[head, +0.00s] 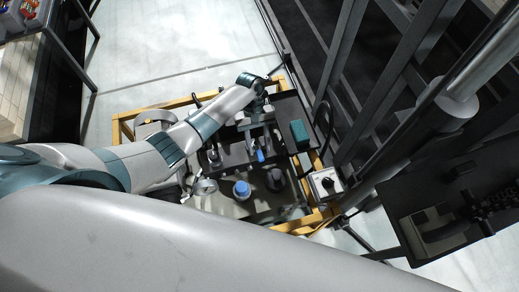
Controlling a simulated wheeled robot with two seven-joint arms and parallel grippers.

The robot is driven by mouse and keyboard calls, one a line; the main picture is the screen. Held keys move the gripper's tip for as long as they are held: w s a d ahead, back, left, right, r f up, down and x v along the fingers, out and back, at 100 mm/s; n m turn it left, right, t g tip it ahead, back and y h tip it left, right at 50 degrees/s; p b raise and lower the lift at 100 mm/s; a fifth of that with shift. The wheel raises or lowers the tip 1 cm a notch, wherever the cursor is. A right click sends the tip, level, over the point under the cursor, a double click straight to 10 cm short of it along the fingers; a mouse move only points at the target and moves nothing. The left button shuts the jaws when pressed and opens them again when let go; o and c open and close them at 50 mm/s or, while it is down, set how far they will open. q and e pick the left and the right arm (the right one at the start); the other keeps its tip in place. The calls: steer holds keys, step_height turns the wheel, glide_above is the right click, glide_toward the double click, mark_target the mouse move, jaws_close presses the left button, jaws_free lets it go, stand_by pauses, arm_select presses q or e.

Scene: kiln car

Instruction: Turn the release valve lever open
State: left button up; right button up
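My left arm reaches in from the left over a yellow-framed cart (155,108). My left gripper (258,138) hangs below the wrist over dark equipment on the cart. Its fingers are small and dark against that equipment, so I cannot tell whether they are open or shut, or touching anything. A small blue part (260,155) shows just by the fingertips; I cannot tell whether it is the release valve lever. A round blue cap (241,188) stands nearer, below the gripper in the picture. My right gripper is not in view.
A teal block (299,131) lies right of the gripper on a dark surface. A pale box with a black knob (325,183) sits at the cart's right corner. Dark metal posts (343,55) stand close on the right. The pale floor (180,50) beyond the cart is clear.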

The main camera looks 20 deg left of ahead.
mark_target(258, 151)
arm_select(q)
steer(key=x, duration=0.2)
steer(key=shift+s+f, duration=0.15)
steer(key=shift+f, duration=0.1)
steer(key=shift+d+f, duration=0.1)
steer(key=shift+f, duration=0.05)
jaws_close()
